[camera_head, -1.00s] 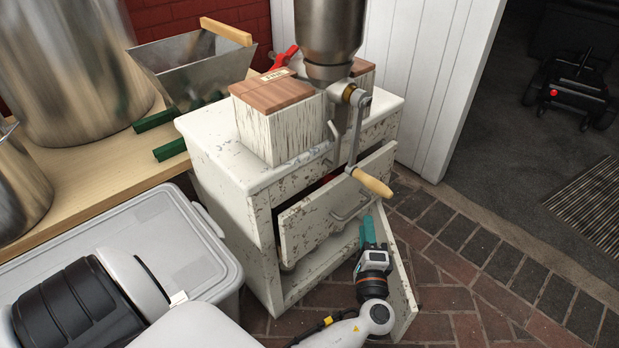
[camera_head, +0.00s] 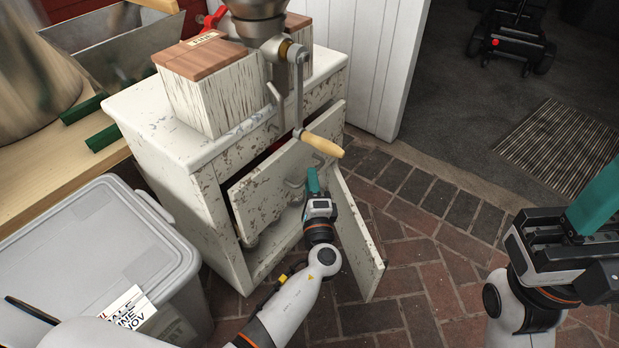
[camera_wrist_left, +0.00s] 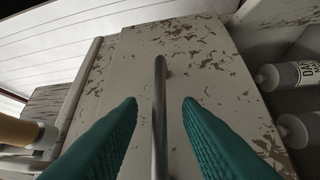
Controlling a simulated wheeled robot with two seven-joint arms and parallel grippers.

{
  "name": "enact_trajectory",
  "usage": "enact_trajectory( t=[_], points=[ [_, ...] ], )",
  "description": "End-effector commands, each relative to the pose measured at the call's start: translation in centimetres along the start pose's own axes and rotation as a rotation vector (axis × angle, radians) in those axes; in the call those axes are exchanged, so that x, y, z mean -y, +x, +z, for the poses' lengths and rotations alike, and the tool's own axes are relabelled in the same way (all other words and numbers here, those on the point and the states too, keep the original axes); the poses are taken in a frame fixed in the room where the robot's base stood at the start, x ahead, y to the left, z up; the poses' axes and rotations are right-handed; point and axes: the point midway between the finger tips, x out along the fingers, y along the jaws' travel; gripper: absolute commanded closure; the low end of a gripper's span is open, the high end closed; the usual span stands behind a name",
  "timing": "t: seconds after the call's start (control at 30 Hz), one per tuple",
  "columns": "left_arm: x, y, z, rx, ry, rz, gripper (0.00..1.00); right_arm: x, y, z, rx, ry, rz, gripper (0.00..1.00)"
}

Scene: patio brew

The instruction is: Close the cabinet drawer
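The white, worn cabinet (camera_head: 215,215) stands left of centre in the head view. Its drawer (camera_head: 262,197) is pulled out, with a dark gap behind its front. In the left wrist view the drawer front (camera_wrist_left: 205,65) fills the middle, with its metal bar handle (camera_wrist_left: 159,75) upright in the picture. My left gripper (camera_head: 313,180) is at the drawer front. In the left wrist view its teal fingers (camera_wrist_left: 160,103) are apart, one on each side of the handle. My right gripper (camera_head: 590,205) is at the right edge, partly cut off, away from the cabinet.
The lower cabinet door (camera_head: 358,240) hangs open beside my left forearm. A grinder crank with a wooden handle (camera_head: 323,146) overhangs the drawer. Bottles (camera_wrist_left: 290,75) show inside the cabinet. A lidded grey bin (camera_head: 90,235) stands at left.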

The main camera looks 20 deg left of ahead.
Motion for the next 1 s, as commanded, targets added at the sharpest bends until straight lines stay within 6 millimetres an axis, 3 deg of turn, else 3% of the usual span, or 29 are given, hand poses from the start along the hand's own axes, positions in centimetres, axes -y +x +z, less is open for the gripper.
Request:
enact_trajectory(
  t=[0.2, 0.53, 0.73, 1.0],
  points=[
    [0.1, 2.2, 0.0, -0.002, 0.000, -0.001, 0.68, 0.0, 0.5, 0.1, 0.022, -0.004, 0.007, 0.64],
    [0.0, 2.5, 0.0, -0.001, 0.000, -0.001, 0.68, 0.0, 0.8, 0.2, 0.035, -0.005, 0.006, 0.64],
    [0.0, 2.4, 0.0, -0.001, 0.000, -0.001, 1.00, 0.0, 0.8, 0.2, 0.036, -0.005, 0.006, 0.64],
    [0.1, 2.5, -0.1, -0.001, 0.001, -0.001, 1.00, 0.0, 0.6, 0.1, 0.028, -0.004, 0.004, 0.64]
  ],
)
